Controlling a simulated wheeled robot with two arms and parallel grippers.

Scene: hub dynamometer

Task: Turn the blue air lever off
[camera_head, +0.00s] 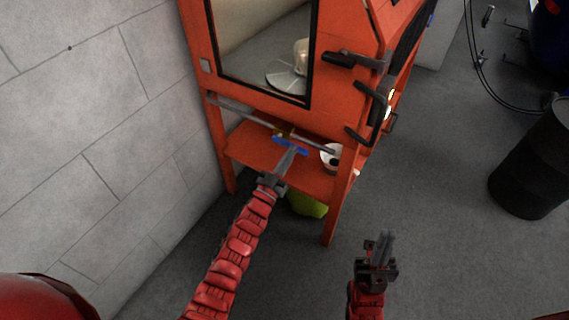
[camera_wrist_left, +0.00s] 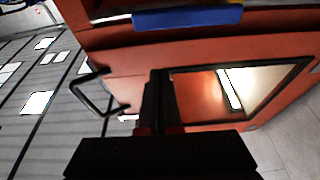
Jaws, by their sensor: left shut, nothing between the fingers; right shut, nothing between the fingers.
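The blue air lever (camera_head: 300,150) sits on a pipe under the window of the orange cabinet, lying slanted across the pipe in the head view. In the left wrist view the blue lever (camera_wrist_left: 188,17) is a wide bar at the top edge, with a bit of yellow above it. My left gripper (camera_head: 292,153) is shut and empty, its tips at or just in front of the lever's middle. Whether they touch it I cannot tell. In the left wrist view its fingers (camera_wrist_left: 160,78) are together below the lever. My right gripper (camera_head: 386,238) is shut and empty, low over the floor.
The orange cabinet (camera_head: 222,60) has black handles (camera_head: 352,60) on its right side. A white round part (camera_head: 331,157) and a yellow-green container (camera_head: 308,204) are beneath. A block wall (camera_head: 95,130) is at left. A black drum (camera_head: 530,165) stands right; floor between is clear.

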